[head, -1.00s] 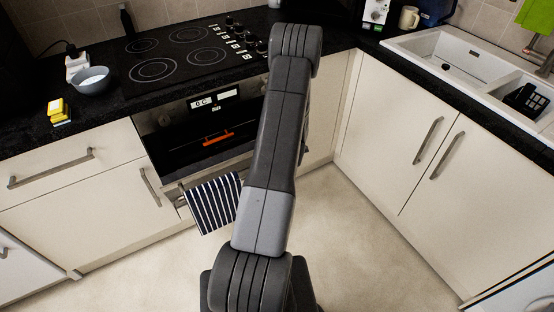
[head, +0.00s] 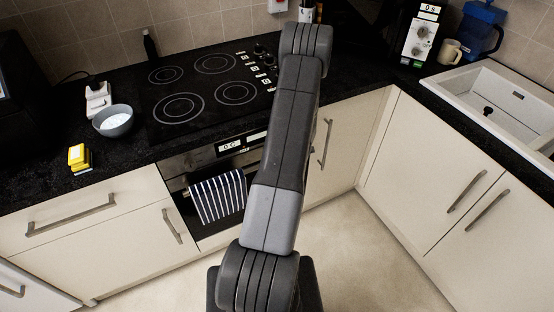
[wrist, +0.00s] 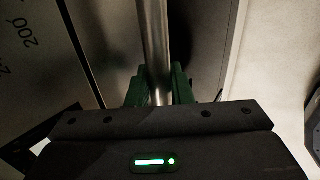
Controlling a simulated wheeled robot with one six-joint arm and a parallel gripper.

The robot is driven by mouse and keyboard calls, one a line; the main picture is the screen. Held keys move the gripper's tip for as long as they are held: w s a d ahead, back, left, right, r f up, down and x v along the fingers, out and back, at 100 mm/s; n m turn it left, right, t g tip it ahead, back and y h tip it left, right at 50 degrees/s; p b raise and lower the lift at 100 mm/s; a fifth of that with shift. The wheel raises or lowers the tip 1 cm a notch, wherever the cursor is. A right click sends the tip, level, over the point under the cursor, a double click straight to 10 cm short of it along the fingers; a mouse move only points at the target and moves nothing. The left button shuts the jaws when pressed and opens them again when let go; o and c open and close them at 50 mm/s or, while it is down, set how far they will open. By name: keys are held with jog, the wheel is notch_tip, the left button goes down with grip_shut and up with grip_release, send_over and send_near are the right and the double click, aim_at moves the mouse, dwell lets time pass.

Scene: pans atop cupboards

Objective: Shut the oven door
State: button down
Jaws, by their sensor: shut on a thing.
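The oven door (head: 196,225) is a dark panel under the control panel with "0 C" on it (head: 228,147). It stands upright in the head view and the oven's inside does not show. A small gap at its top edge cannot be ruled out. A navy and white striped towel (head: 218,197) hangs over its front. My gripper (wrist: 158,88) has its green fingers on both sides of a round metal bar, the oven handle (wrist: 154,40), and is shut on it. In the head view my arm hides my gripper and the right part of the door.
The black hob (head: 205,85) lies above the oven. A grey bowl (head: 113,122) and a yellow item (head: 79,157) stand on the counter to the left. Cream cupboards (head: 430,190) with bar handles flank the corner at right. The pale floor (head: 375,250) is clear.

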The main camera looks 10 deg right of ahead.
jog(key=c, duration=1.3)
grip_release()
jog(key=shift+s+d, duration=0.1)
jog(key=shift+s, duration=0.15)
jog(key=shift+c, duration=0.2)
jog(key=v, duration=1.3)
jog(key=shift+s+r, duration=0.25)
jog(key=shift+f, duration=0.1)
jog(key=x, duration=1.3)
jog(key=shift+w+f, duration=0.2)
jog(key=shift+w, duration=0.05)
jog(key=shift+f, duration=0.15)
jog(key=shift+s+d, duration=0.2)
jog(key=shift+s, duration=0.35)
